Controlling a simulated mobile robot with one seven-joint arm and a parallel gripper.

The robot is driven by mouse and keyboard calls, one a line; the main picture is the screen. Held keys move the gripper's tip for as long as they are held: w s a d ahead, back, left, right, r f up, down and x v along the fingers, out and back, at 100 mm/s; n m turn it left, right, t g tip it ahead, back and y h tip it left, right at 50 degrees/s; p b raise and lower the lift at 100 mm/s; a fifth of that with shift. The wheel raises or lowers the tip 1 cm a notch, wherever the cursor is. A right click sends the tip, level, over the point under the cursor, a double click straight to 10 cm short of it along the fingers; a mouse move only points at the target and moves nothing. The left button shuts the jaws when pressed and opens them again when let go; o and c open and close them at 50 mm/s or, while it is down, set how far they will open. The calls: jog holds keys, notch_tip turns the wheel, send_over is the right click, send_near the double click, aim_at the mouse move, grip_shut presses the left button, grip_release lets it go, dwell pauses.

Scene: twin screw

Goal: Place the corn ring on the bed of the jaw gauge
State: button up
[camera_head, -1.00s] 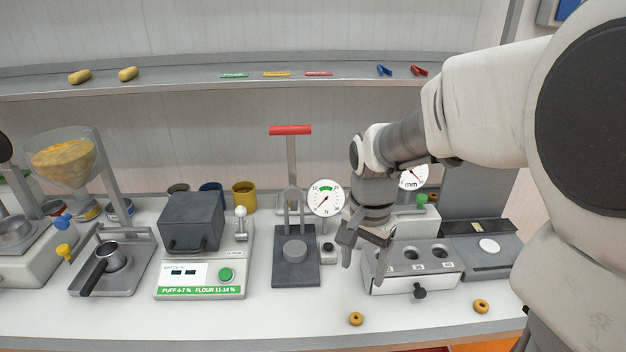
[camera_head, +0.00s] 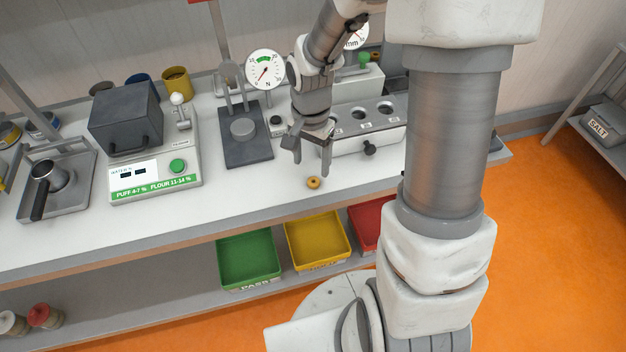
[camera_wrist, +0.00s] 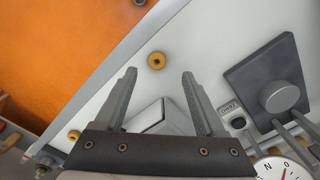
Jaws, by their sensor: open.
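A small yellow-brown ring (camera_head: 313,183), which I take for the corn ring, lies on the white bench near its front edge. My gripper (camera_head: 311,163) points down above it, open and empty. In the wrist view the ring (camera_wrist: 156,60) shows just beyond the open fingertips, between their lines, apart from both. A second similar ring (camera_wrist: 74,136) lies at the left of that view. A dial marked mm (camera_head: 355,38), probably the jaw gauge's, stands behind the holed block, partly covered by my arm; I cannot make out its bed.
A press with an N dial (camera_head: 265,70) and dark base plate (camera_head: 245,152) stands left of my gripper. A light block with round holes (camera_head: 370,137) stands close on the right. Green (camera_head: 248,260), yellow (camera_head: 318,240) and red bins are below. The front bench strip is mostly clear.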

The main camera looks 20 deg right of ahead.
aim_at(313, 181)
jog(key=shift+s+d+f, duration=0.1)
jog(key=shift+f, duration=1.35)
jog(key=shift+s+d+f, duration=0.1)
jog(key=shift+f, duration=1.3)
jog(key=c, duration=1)
